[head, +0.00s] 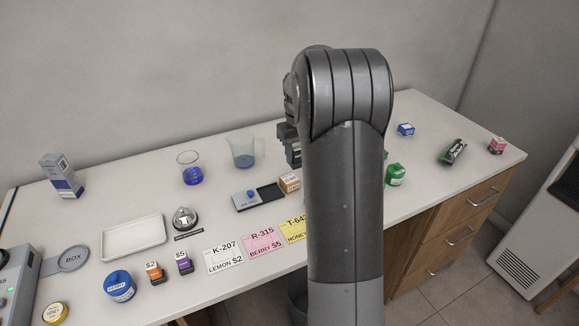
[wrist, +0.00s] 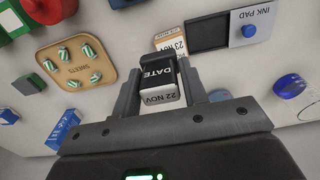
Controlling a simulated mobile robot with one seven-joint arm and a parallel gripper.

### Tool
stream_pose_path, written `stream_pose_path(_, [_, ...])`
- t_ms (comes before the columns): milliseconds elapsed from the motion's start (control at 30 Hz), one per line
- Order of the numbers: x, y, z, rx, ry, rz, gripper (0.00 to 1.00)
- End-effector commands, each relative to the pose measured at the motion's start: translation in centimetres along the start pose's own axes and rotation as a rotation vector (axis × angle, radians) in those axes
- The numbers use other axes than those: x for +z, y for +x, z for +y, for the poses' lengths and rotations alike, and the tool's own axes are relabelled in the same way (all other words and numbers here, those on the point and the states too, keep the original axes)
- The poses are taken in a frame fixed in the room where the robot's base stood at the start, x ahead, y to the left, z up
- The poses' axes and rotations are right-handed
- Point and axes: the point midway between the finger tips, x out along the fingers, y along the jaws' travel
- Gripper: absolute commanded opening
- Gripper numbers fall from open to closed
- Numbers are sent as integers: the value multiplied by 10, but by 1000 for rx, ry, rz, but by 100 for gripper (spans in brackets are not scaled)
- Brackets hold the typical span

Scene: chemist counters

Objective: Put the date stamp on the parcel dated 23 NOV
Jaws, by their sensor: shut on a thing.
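In the wrist view my gripper (wrist: 157,80) is shut on the date stamp (wrist: 155,70), a black block lettered DATE. A pale face reading 22 NOV shows at its near end; I cannot tell whether it belongs to the stamp or to something below. An orange and white parcel (wrist: 171,37) reading 23 NOV lies just beyond the stamp, beside the ink pad (wrist: 210,33). I cannot tell the gap between stamp and parcel. In the head view a small orange-brown box (head: 289,183) sits beside the ink pad (head: 246,201).
A tan sweets tray (wrist: 70,83) lies left of the stamp in the wrist view. In the head view a blue-filled beaker (head: 191,170) and a jug (head: 242,152) stand behind the ink pad. Price cards, a bell (head: 185,218) and a white tray (head: 133,238) are to the left.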

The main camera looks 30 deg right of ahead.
Motion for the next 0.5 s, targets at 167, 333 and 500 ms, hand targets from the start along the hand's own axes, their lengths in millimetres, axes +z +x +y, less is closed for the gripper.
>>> stream_pose_path(167, [-17,13,-15,1,-1,1,13])
stream_pose_path(333, [-19,22,-17,1,1,0,13])
stream_pose_path(500, [-19,47,-17,0,0,-1,13])
